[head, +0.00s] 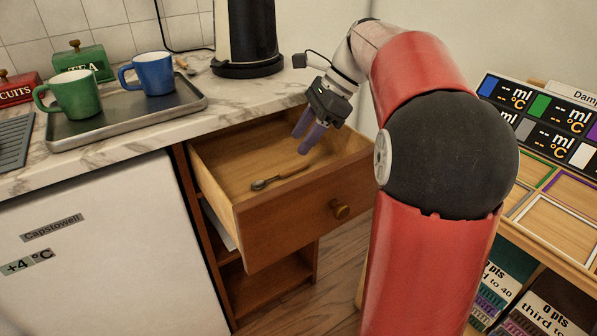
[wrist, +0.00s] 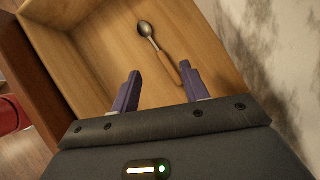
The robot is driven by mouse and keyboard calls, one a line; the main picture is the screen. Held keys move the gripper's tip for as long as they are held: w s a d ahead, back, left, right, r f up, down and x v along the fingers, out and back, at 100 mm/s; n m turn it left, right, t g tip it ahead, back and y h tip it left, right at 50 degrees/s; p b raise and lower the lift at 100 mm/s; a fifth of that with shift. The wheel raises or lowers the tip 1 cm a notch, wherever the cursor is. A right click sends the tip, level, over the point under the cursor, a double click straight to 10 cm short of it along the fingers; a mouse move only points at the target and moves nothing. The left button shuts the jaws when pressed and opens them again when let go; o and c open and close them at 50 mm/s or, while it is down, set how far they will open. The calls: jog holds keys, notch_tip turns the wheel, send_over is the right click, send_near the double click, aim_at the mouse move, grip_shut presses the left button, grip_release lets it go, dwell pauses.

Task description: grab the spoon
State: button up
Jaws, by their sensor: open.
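The spoon (head: 279,178) lies on the floor of the open wooden drawer (head: 285,222), with a dark metal bowl at the left and a wooden handle. It also shows in the wrist view (wrist: 160,48), with its bowl at the top and its handle running down toward the fingers. My gripper (head: 308,138) is over the back right part of the drawer, above and apart from the spoon. In the wrist view its two purple fingers (wrist: 158,84) are spread and nothing is between them; the handle's end shows near the right fingertip.
The drawer's walls and knobbed front (head: 341,210) surround the spoon. Above it on the marble counter are a tray (head: 128,122) with a green mug (head: 76,95) and a blue mug (head: 154,73), and a dark kettle-like appliance (head: 247,40). A white fridge (head: 100,235) stands at the left.

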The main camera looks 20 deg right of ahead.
aim_at(282, 172)
jog(key=x, duration=0.4)
jog(key=b+x, duration=0.1)
jog(key=x, duration=0.3)
jog(key=shift+d+f, duration=0.2)
jog(key=shift+d, duration=0.2)
grip_shut()
